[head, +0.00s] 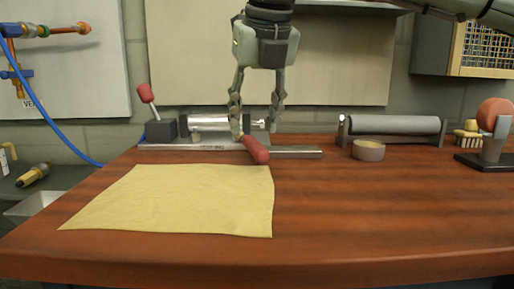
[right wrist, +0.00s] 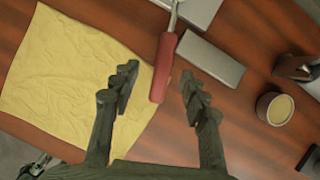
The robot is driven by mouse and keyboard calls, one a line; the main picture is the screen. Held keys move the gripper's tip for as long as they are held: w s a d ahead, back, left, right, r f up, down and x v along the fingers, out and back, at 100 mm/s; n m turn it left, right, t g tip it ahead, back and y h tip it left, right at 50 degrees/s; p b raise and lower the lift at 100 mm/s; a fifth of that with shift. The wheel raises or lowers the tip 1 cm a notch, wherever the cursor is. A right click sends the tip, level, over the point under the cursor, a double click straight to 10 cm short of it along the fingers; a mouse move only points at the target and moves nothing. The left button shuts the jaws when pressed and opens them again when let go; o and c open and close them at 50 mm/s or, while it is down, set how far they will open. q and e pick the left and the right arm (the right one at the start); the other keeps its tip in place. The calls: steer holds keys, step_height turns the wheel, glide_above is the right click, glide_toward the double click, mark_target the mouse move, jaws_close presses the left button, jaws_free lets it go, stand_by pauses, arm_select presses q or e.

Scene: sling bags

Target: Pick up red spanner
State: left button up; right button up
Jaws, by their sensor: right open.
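The red spanner shows its red handle (head: 256,150) near the back of the wooden table, by a metal fixture. In the right wrist view the red handle (right wrist: 163,68) runs up to a metal shaft that leaves the top of the picture. My right gripper (head: 254,128) points down over the spanner with its fingers apart. In the right wrist view the handle's lower end appears between the open fingers of the gripper (right wrist: 158,76), and nothing is gripped. The spanner's far end is hidden or out of frame. My left gripper is not in view.
A yellow cloth (head: 180,200) lies on the table (head: 380,220), left of the handle. A metal clamp fixture (head: 165,145) with a red-knobbed lever stands behind. A roller (head: 392,127), a small round tin (head: 368,150) and an orange-topped stand (head: 492,130) are right. The front right is clear.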

mark_target(255, 141)
steer(key=x, duration=0.4)
steer(key=shift+w+d+f, duration=0.15)
steer(key=shift+d+f, duration=0.1)
steer(key=shift+f, duration=0.15)
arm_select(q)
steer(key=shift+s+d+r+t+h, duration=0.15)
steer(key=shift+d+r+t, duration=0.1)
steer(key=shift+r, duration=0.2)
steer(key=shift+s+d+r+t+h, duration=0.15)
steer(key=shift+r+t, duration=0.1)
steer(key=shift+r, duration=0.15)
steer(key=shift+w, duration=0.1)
arm_select(e)
jaws_close()
